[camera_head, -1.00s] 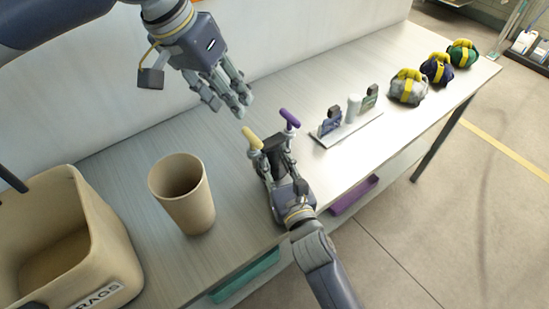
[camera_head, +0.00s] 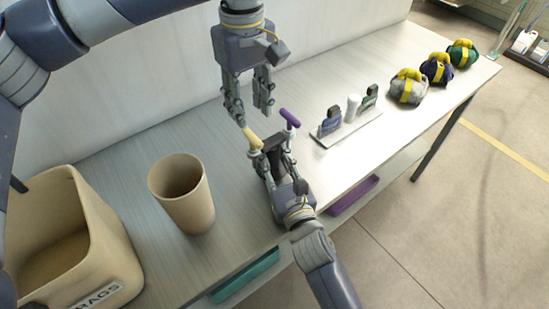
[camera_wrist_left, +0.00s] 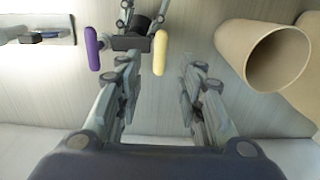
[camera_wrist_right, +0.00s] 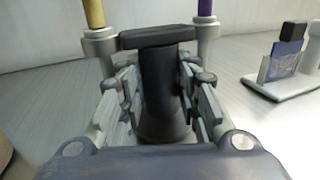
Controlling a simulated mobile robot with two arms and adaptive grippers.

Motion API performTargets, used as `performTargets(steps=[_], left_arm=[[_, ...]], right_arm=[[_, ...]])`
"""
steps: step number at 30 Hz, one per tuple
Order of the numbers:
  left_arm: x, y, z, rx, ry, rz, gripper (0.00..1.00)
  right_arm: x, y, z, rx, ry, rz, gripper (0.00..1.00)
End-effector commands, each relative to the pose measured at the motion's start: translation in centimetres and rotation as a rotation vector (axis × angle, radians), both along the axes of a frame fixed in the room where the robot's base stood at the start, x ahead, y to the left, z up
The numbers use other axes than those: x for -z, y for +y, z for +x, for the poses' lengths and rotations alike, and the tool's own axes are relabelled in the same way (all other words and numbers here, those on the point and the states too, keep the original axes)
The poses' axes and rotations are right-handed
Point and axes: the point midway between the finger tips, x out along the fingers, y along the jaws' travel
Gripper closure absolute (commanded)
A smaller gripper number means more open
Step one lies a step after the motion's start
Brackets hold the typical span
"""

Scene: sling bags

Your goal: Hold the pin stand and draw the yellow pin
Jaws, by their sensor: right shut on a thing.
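The dark pin stand (camera_wrist_right: 160,75) stands on the table, with a grey holder on each side of its top. The yellow pin (camera_head: 252,138) sits in one holder and the purple pin (camera_head: 290,118) in the other. My right gripper (camera_head: 274,160) is shut on the stand's dark post, seen between its fingers in the right wrist view. My left gripper (camera_head: 252,112) is open and empty above the stand, fingers pointing down, close to the yellow pin. In the left wrist view the yellow pin (camera_wrist_left: 160,52) shows between the open fingers, ahead of their tips, and the purple pin (camera_wrist_left: 92,48) lies further left.
A tan cup (camera_head: 190,205) stands left of the stand, with a tan rags bin (camera_head: 112,250) beyond it. A white tray (camera_head: 345,132) with small items is to the right. Several tied bags (camera_head: 408,88) line the far right. A wall runs behind the table.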

Motion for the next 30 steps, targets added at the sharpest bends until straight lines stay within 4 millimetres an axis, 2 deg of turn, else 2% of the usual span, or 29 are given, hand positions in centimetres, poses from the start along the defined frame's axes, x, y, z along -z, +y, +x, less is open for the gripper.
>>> performTargets(steps=[9,15,21,30], left_arm=[[4.6,0.0,-0.1,0.003,0.002,0.000,0.65],[6.8,0.0,0.0,0.004,0.001,-0.002,0.65],[7.8,0.0,0.0,0.004,0.000,-0.002,0.65],[7.9,0.0,0.0,0.004,-0.001,-0.002,0.67]], right_arm=[[0.0,0.0,0.0,0.000,0.000,0.000,0.97],[0.0,0.0,0.0,0.000,0.000,0.000,0.97],[0.0,0.0,0.0,0.000,0.000,0.000,0.97],[0.0,0.0,0.0,0.000,0.000,0.000,0.97]])
